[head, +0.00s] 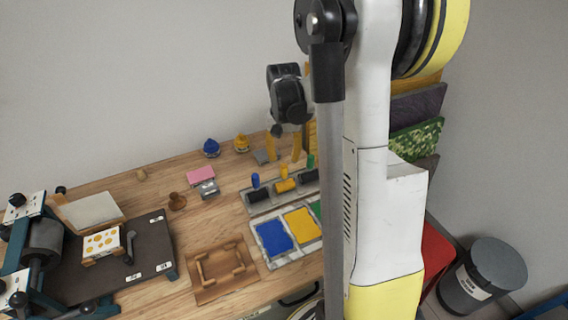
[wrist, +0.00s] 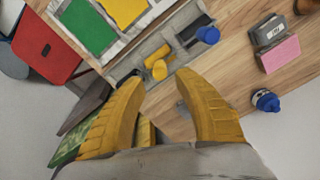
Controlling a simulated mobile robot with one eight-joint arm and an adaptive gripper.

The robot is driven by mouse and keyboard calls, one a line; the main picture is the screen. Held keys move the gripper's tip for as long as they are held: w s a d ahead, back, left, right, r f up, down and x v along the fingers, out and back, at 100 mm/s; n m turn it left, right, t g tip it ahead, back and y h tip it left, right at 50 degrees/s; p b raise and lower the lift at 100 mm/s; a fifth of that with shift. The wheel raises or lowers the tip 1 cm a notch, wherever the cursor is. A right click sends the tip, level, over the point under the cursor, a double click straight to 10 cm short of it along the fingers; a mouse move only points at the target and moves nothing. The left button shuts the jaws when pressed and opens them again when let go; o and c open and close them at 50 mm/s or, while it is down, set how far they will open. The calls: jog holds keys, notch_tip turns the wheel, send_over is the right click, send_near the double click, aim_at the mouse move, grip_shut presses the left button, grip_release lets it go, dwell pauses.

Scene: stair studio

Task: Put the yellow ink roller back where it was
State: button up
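The yellow ink roller (head: 285,185) sits at the middle of the grey roller rack (head: 262,205), its yellow handle upward. In the wrist view the roller (wrist: 158,69) shows just beyond the fingertips, near the middle of the gap. My gripper (head: 283,147) is open and empty, behind and above the rack in the head view; its two yellow fingers also show in the wrist view (wrist: 160,82). A blue-handled roller (head: 255,181) is left of the yellow one, and a green-handled one (head: 310,162) is to its right, partly hidden by my arm.
The ink tray (head: 268,261) lies in front of the rack. A pink block (head: 200,175), grey tin (head: 208,189), blue bottle (head: 211,148) and yellow bottle (head: 241,143) stand behind left. A wooden frame (head: 205,292) and a press (head: 42,245) are farther left.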

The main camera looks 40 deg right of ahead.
notch_tip(320, 180, up, 6)
jog(key=p, duration=0.1)
jog(key=s+a+r+n+t, duration=0.4)
jog(key=a+r, duration=0.4)
jog(key=a, duration=0.6)
jog(key=s+a+n+t, duration=0.3)
jog(key=s+a+n, duration=0.1)
jog(key=s+a, duration=0.4)
jog(key=shift+s+a+r, duration=0.2)
jog(key=shift+a+r, duration=0.1)
jog(key=shift+a, duration=0.4)
